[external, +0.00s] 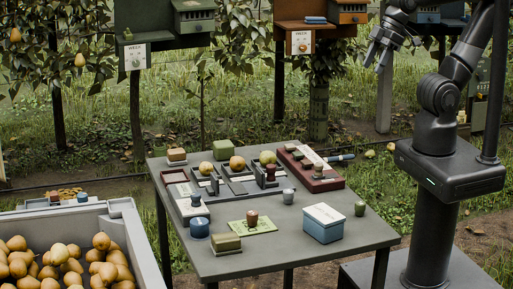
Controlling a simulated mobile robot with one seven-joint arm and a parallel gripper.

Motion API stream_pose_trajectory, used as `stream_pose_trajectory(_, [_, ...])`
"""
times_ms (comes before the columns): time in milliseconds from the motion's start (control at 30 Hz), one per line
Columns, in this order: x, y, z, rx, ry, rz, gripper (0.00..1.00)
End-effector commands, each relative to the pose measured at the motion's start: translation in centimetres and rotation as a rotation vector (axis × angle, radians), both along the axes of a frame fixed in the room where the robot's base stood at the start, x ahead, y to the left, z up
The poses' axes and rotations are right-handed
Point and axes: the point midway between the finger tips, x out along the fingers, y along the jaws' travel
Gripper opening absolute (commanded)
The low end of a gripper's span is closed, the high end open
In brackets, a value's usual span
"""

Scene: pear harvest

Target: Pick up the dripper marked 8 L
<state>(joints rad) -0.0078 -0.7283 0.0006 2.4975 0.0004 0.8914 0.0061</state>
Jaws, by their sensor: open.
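I cannot read an 8 L mark on anything in the external view, so I cannot tell which thing is the dripper. Small pieces that could be it stand on the grey table (290,250): a grey cup-like piece (288,196), a dark green one (360,208) by the right edge, and a brown-topped piece (252,219) on a green pad (262,228). My gripper (375,66) is open and empty, high above and behind the table's right side, pointing down. It touches nothing.
A blue box with a white lid (323,225) stands at the front right of the table. A dark red tray (318,177) and several pears on grey holders (236,163) fill the back. A crate of pears (128,215) stands left. The table's front edge is mostly clear.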

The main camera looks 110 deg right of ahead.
Motion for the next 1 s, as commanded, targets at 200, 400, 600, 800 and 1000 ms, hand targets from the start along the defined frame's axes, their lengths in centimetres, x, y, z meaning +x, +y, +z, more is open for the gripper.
stream_pose_trajectory(200, [3.2,1.8,-2.9,0.013,0.086,0.024,0.54])
stream_pose_trajectory(400, [6.2,4.1,-6.9,0.021,0.178,0.046,0.54])
stream_pose_trajectory(600, [8.5,6.8,-11.6,0.022,0.268,0.066,0.54])
stream_pose_trajectory(800, [9.7,9.5,-16.8,0.014,0.357,0.083,0.54])
stream_pose_trajectory(1000, [10.0,11.9,-22.0,0.001,0.437,0.095,0.54])
